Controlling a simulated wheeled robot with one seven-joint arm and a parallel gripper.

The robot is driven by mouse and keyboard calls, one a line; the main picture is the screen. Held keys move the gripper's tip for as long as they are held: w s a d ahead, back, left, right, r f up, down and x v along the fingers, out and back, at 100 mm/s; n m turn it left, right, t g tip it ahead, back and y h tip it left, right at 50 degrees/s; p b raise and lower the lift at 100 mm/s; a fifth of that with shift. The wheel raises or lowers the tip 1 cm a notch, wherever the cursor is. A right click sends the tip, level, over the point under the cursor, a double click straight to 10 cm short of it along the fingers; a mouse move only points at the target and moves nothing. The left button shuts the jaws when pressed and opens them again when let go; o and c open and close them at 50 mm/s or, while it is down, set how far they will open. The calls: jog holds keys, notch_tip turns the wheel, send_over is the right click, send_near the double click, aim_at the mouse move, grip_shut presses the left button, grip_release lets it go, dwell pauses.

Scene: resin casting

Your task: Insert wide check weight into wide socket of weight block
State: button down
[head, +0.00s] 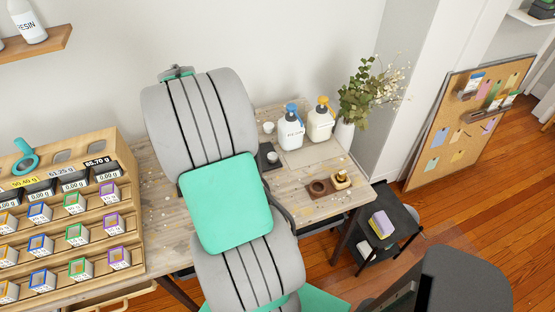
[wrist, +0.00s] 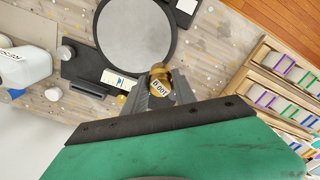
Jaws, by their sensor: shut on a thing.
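In the wrist view my gripper (wrist: 160,92) is shut on a brass check weight (wrist: 161,74) with a white label that seems to read 100 g, upside down. The weight is between the dark fingers, near the edge of a round grey scale plate (wrist: 135,30). In the head view the brown weight block (head: 310,193) lies on the table's right part. It has a dark round socket (head: 319,187) on its left, and another brass weight (head: 341,180) stands on its right side. My arm hides the gripper and held weight in the head view.
Two pump bottles (head: 291,131) and a vase with a plant (head: 345,131) stand behind the block. A sloped rack of small boxes (head: 75,205) fills the table's left. A black side table (head: 388,240) stands right of the table. Wood between the bottles and block looks clear.

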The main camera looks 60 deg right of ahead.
jog(key=s+d+f+p, duration=0.2)
jog(key=s+d+f, duration=0.2)
jog(key=s+d, duration=0.95)
jog(key=s+d+f, duration=0.2)
jog(key=s+d, duration=0.1)
jog(key=s, duration=0.5)
jog(key=s+d+f+m+p, duration=0.1)
jog(key=s+d, duration=0.3)
jog(key=s, duration=0.4)
jog(key=shift+s+d+f, duration=0.15)
jog(key=shift+d+f, duration=0.05)
jog(key=shift+f, duration=0.5)
jog(key=shift+s, duration=0.1)
jog(key=shift+f+b, duration=1.7)
jog(key=shift+f, duration=0.45)
jog(key=shift+f+b, duration=1)
jog(key=shift+f, duration=0.2)
